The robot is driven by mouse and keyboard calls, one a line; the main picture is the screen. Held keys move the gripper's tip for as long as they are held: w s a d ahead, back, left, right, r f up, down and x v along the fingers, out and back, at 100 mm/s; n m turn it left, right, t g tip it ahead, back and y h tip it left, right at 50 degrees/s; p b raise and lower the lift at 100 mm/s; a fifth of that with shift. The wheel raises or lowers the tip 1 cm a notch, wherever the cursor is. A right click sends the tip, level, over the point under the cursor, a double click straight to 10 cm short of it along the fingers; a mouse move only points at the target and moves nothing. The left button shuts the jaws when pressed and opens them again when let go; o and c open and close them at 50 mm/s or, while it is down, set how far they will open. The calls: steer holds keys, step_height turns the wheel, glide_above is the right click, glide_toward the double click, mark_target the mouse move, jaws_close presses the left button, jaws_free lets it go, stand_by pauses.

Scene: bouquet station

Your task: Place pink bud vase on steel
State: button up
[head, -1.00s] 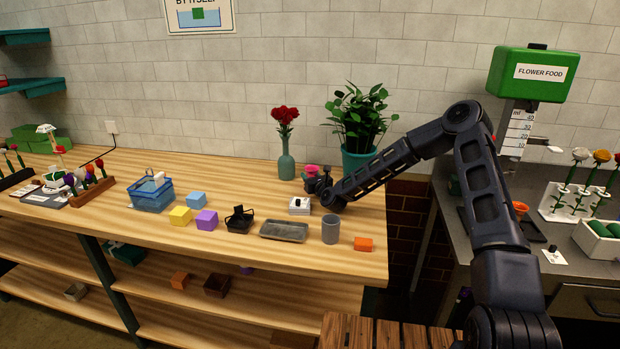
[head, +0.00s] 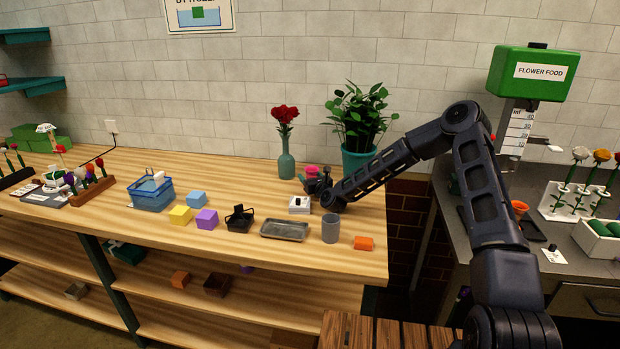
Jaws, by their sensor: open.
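The pink bud vase (head: 311,170) stands on the wooden counter near its back right, between the red-rose vase and the potted plant. Only its upper part shows; my gripper hides the lower part. My gripper (head: 309,182) is open at the vase, low over the counter. I cannot tell whether the fingers touch the vase or are around it. The grey steel counter (head: 577,272) is at the right, across a gap from the wooden one, partly behind my arm.
Near my gripper are a teal vase of red roses (head: 286,165), a plant in a teal pot (head: 357,160) and a small white box (head: 299,205). The steel counter holds a flower-food dispenser (head: 530,75).

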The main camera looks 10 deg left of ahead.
steer(key=v, duration=0.6)
steer(key=shift+s+d, duration=0.15)
steer(key=shift+d, duration=0.05)
steer(key=shift+o, duration=0.5)
steer(key=shift+s+d, duration=0.3)
steer(key=shift+s, duration=0.15)
steer(key=shift+w+d+r+g, duration=0.1)
steer(key=shift+w+r+g, duration=0.05)
steer(key=shift+r+g, duration=0.45)
steer(key=r, duration=0.1)
steer(key=r+g+h, duration=0.1)
steer(key=s+d+r+h, duration=0.1)
steer(key=shift+s+r+g, duration=0.1)
steer(key=shift+r+g, duration=0.2)
steer(key=shift+g, duration=0.1)
steer(key=shift+g+h, duration=0.3)
steer(key=shift+a+r+x, duration=0.1)
steer(key=shift+x, duration=1.5)
steer(key=shift+a+r+x, duration=0.1)
steer(key=shift+r+x, duration=0.05)
steer(key=shift+x, duration=1.45)
steer(key=shift+a+r+x, duration=0.1)
steer(key=shift+x, duration=1.5)
jaws_close()
